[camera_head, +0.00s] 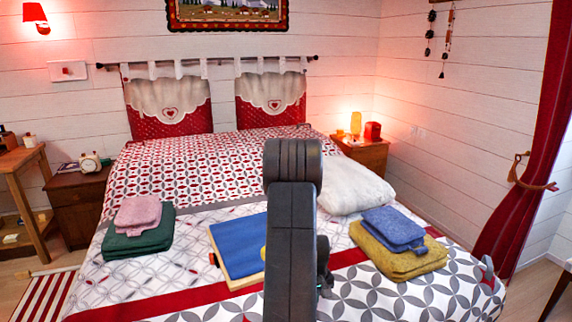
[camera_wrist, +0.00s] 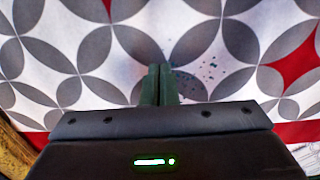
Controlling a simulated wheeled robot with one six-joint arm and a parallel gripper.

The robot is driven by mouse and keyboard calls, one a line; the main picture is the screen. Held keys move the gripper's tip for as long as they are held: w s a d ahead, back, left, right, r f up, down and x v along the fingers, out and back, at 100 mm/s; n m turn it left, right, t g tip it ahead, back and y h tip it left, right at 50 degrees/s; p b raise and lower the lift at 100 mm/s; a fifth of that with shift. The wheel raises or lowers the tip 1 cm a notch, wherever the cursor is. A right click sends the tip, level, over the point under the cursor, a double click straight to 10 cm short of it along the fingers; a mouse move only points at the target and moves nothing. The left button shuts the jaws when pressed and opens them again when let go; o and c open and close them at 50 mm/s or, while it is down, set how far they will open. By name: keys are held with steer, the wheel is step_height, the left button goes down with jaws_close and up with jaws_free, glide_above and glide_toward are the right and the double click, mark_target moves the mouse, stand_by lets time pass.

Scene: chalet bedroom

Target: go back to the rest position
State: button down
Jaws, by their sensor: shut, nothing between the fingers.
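My gripper (camera_wrist: 159,86) shows in the wrist view. Its two fingers are pressed together with nothing between them. They point at the grey, white and red patterned bed cover (camera_wrist: 130,45), and I cannot tell how far above it they are. In the head view my dark arm stands upright in the middle of the picture, in front of the bed (camera_head: 185,268). The gripper itself is hidden behind the arm in that view.
A blue-topped board (camera_head: 240,243) lies mid-bed, partly behind my arm. Pink and green folded towels (camera_head: 138,243) lie left; blue and yellow folded towels (camera_head: 400,262) lie right. A white pillow (camera_head: 352,187) is behind. Nightstands (camera_head: 75,208) (camera_head: 365,155) flank the bed.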

steer(key=s+d, duration=0.1)
steer(key=s, duration=0.2)
steer(key=s+d, duration=0.1)
steer(key=s, duration=0.3)
steer(key=s+d, duration=0.2)
steer(key=s, duration=0.2)
steer(key=shift+d+f, duration=0.1)
steer(key=shift+s, duration=0.1)
